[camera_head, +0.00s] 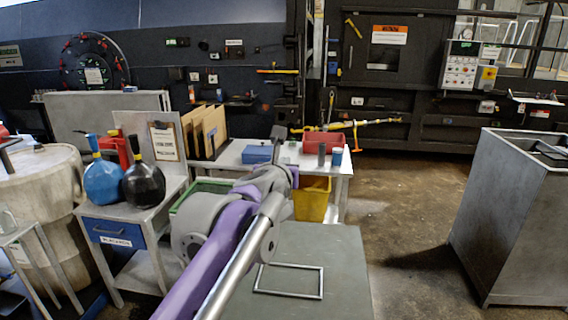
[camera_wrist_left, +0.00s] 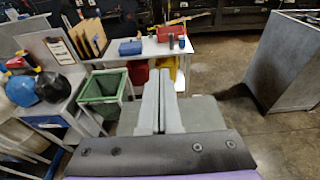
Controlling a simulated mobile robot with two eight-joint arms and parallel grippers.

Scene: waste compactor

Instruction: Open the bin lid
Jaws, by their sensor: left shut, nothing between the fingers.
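A flat grey-green lid (camera_head: 340,250) with a thin rectangular metal handle (camera_head: 290,281) lies level and closed in the lower middle of the head view. Part of the lid (camera_wrist_left: 203,112) shows behind my fingers in the left wrist view; its handle is hidden there. My left arm crosses over the lid's left side. My left gripper (camera_head: 279,133) is beyond and above the lid, pointing away toward the workbench. Its fingers (camera_wrist_left: 159,82) are together and empty in the left wrist view, apart from the handle. My right gripper is not in view.
A workbench (camera_head: 232,157) with a red toolbox (camera_head: 323,141) and a blue box (camera_head: 257,154) stands beyond. A green bin (camera_wrist_left: 104,88) and a yellow bin (camera_head: 312,200) are near it. A large metal container (camera_head: 510,220) stands right. Floor between lid and container is clear.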

